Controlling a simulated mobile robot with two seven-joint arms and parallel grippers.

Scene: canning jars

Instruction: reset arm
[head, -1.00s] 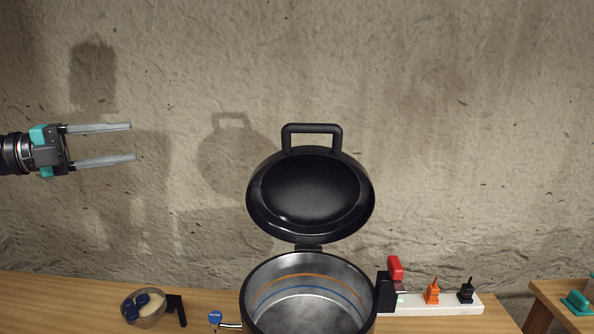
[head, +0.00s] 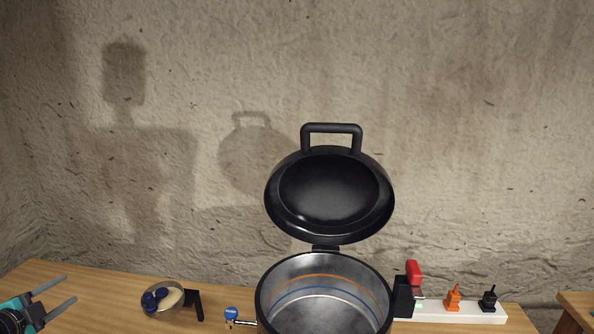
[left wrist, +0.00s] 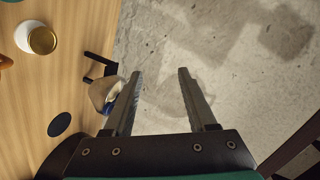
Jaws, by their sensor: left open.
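My left gripper (head: 57,296) is at the lower left of the head view, low over the left end of the table (head: 105,290). It is open, with nothing between its fingers. In the left wrist view its two fingers (left wrist: 160,95) are spread apart, with the bare wall beyond them. My right gripper shows in neither view.
A big canner pot (head: 325,290) with its lid (head: 330,195) raised stands mid-table. A glass bowl with blue-lidded things (head: 160,300) sits left of it. A white power strip (head: 450,312) lies to the right. A gold-lidded jar (left wrist: 42,40) shows in the left wrist view.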

